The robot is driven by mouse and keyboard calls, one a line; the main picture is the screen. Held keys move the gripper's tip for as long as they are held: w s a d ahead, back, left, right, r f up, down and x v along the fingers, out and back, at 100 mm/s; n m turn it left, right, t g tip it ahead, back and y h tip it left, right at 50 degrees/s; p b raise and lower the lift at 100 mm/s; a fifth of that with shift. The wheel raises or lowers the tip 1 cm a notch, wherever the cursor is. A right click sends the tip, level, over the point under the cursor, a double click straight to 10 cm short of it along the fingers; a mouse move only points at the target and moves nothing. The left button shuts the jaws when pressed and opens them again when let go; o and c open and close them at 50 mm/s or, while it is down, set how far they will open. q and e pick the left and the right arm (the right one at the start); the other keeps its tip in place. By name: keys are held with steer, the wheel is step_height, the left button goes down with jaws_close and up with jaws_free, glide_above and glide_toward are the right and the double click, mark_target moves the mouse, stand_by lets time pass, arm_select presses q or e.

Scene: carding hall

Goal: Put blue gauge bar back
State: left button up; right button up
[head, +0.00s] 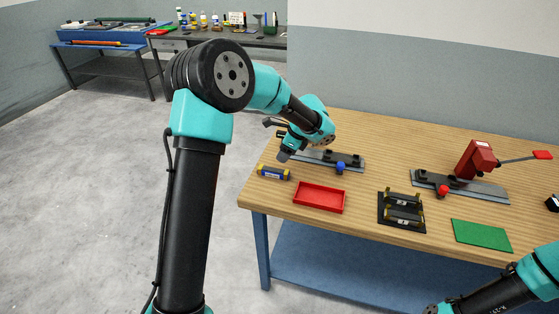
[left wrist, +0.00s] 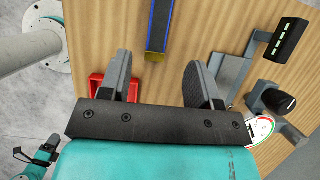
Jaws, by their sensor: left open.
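The blue gauge bar (head: 273,173) has yellow ends and a pale label. It lies on the wooden table near its left edge. In the left wrist view the bar (left wrist: 158,28) runs off the top, its yellow end towards me. My left gripper (head: 277,139) is open above the table, near the bar and a little behind it. Its fingers (left wrist: 160,84) stand apart with nothing between them, and the bar is beyond the tips. A black rack (head: 402,210) with yellowish pieces stands right of the tray; whether bars lie in it I cannot tell.
An empty red tray (head: 319,197) lies right of the bar. Behind it is a grey fixture with a blue knob (head: 340,166). Further right are a green mat (head: 481,237), a red-knobbed fixture (head: 444,190) and a red lever press (head: 477,159). My right arm is at lower right.

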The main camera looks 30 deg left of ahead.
arm_select(q)
steer(key=shift+v, duration=1.1)
